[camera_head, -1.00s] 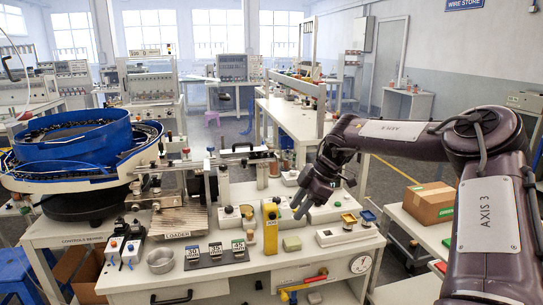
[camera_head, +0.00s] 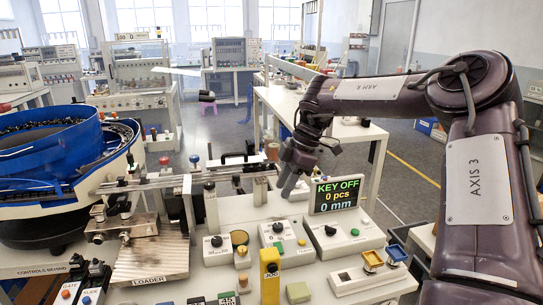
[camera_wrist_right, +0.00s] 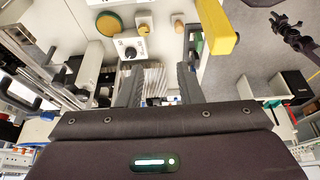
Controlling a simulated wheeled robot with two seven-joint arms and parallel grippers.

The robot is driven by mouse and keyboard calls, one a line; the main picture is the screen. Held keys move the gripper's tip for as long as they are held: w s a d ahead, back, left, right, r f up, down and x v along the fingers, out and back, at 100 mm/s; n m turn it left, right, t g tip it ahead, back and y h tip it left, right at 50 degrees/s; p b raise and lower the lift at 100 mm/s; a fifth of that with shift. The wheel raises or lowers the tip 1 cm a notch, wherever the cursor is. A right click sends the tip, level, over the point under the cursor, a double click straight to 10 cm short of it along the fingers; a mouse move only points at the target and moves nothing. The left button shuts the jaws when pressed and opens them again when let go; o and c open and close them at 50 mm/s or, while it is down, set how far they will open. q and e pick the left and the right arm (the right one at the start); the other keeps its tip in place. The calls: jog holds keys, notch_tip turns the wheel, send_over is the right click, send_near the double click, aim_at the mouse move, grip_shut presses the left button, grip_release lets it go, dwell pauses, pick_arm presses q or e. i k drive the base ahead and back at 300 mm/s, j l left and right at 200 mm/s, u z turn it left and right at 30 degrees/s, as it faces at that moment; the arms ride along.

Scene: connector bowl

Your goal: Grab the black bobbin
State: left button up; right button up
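I cannot pick out the black bobbin with certainty in either view. My right gripper (camera_head: 288,190) hangs over the back of the white bench (camera_head: 220,275), just left of a small display. In the right wrist view its two dark fingers (camera_wrist_right: 158,85) are apart. A small dark shape (camera_wrist_right: 155,101) shows low between the fingers, too small to identify; I cannot tell whether it is touched. My left gripper is not in view.
The KEY OFF display (camera_head: 336,194) stands close to the right gripper. Knobbed control boxes (camera_head: 284,241), a yellow post (camera_head: 269,275) and a loader plate (camera_head: 150,262) crowd the bench. A blue bowl feeder (camera_head: 50,150) stands at left.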

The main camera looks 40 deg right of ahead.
aim_at(272, 167)
jog(key=i+l, duration=0.35)
jog(key=l, duration=0.15)
jog(key=i+l, duration=0.4)
jog(key=l, duration=0.1)
